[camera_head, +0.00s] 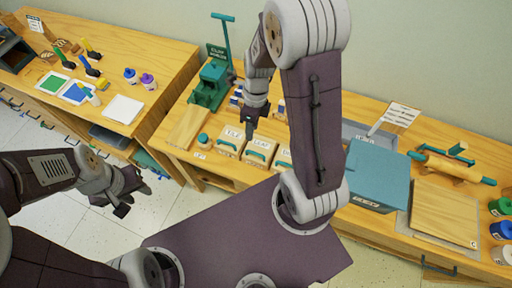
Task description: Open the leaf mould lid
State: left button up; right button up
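Small wooden mould boxes with teal handles stand in a row on the middle bench. The leaf mould (260,152) appears to be the middle one, with a label that seems to read LEAF. Its lid looks shut. Another box (231,141) is to its left, and a third (284,159) is partly hidden by my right arm. My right gripper (250,130) points down near the left and middle boxes; its fingers overlap in this view and contact is unclear. My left gripper (131,201) hangs over the floor gap, fingers apart and empty, away from the moulds.
A teal clay press (212,83) stands behind left of the moulds. A large teal box (374,174) is to the right, beside a wooden board (445,214) and a rolling pin (453,166). The left bench (165,75) holds paint jars and paper.

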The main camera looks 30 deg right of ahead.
aim_at(256, 153)
jog(key=shift+m+g, duration=0.3)
jog(key=shift+m, duration=0.1)
jog(key=f, duration=0.3)
jog(key=s+f, duration=0.1)
jog(key=f, duration=0.3)
jog(key=s+f, duration=0.1)
jog(key=f, duration=0.3)
jog(key=shift+s+d+f+b, duration=0.1)
jog(key=shift+d+b, duration=0.15)
jog(key=shift+b, duration=0.15)
grip_shut()
dwell(0.5)
